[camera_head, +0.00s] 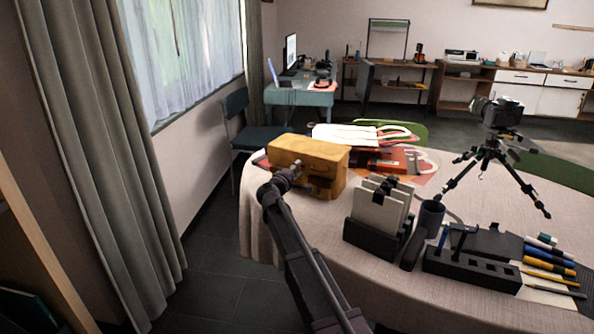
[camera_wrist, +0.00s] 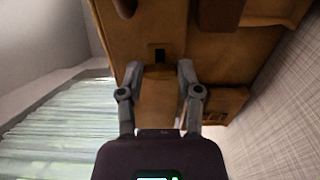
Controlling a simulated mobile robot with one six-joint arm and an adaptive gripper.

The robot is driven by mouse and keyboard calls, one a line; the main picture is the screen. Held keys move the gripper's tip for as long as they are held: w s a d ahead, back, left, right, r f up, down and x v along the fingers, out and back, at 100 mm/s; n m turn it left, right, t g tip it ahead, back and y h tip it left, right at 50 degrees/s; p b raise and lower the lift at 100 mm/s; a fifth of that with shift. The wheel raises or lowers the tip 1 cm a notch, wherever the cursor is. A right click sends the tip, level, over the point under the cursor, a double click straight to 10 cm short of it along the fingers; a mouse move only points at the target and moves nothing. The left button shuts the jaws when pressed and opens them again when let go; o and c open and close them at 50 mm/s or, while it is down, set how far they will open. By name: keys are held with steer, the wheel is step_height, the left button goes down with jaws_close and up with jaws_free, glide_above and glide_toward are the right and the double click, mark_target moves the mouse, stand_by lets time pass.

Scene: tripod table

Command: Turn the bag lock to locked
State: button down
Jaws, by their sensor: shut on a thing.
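The tan-brown bag (camera_head: 312,155) sits on the left end of the table. My gripper (camera_head: 290,178) reaches its near left side. In the wrist view the bag's tan side (camera_wrist: 130,38) fills the upper middle, tilted by the camera. My gripper (camera_wrist: 159,72) has its two grey fingers on either side of a small tan piece, the bag lock (camera_wrist: 158,72), and is shut on it. A small dark slot (camera_wrist: 158,55) shows just above the fingertips. The lock's exact turn angle cannot be told.
Curtains (camera_head: 105,150) hang at left.

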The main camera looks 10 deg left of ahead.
steer(key=shift+m, duration=0.3)
steer(key=shift+c, duration=1.4)
jaws_free()
steer(key=v, duration=1.2)
